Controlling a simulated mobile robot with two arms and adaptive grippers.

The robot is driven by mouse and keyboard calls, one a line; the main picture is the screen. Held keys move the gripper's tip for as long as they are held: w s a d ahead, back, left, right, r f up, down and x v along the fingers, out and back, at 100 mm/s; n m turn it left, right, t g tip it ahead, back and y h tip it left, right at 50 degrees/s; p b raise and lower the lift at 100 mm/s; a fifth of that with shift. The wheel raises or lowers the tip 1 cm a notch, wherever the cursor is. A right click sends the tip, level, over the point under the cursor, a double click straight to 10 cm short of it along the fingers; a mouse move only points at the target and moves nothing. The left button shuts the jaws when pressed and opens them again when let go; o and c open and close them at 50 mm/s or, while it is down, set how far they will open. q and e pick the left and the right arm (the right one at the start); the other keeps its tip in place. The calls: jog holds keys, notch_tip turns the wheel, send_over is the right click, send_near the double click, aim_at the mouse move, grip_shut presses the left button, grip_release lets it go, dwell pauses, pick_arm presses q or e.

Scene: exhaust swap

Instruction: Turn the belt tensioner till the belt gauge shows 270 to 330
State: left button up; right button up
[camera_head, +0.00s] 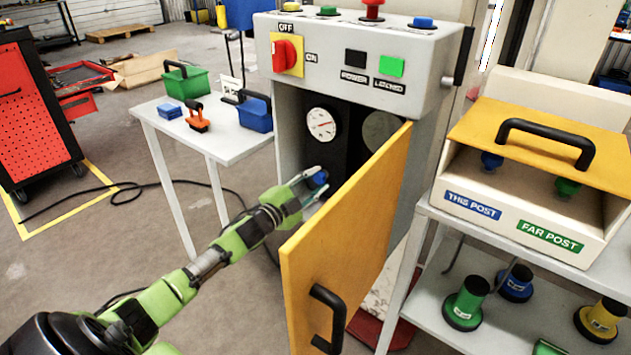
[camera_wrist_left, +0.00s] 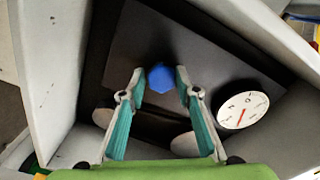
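The belt tensioner appears to be the blue knob (camera_head: 318,179) inside the open cabinet. The wrist view shows this blue knob (camera_wrist_left: 161,78) between my left fingertips. My left gripper (camera_head: 309,186) reaches into the cabinet; in the wrist view its fingers (camera_wrist_left: 160,75) stand apart on either side of the knob, with slim gaps visible. A white gauge (camera_head: 322,124) with a red needle is on the dark panel above the knob. The gauge also shows in the wrist view (camera_wrist_left: 243,110); its numbers are too small to read. My right gripper is not in view.
The yellow cabinet door (camera_head: 345,245) stands open just right of my left arm. A red switch (camera_head: 286,55) is on the cabinet's upper front. A white table (camera_head: 170,125) with bins stands left; a shelf with a yellow-lidded box (camera_head: 590,165) stands right.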

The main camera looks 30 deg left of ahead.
pick_arm(q)
jog(key=shift+o, duration=0.4)
jog(key=shift+s, duration=0.1)
jog(key=s+a, duration=0.1)
jog(key=s, duration=1.1)
dwell(0.4)
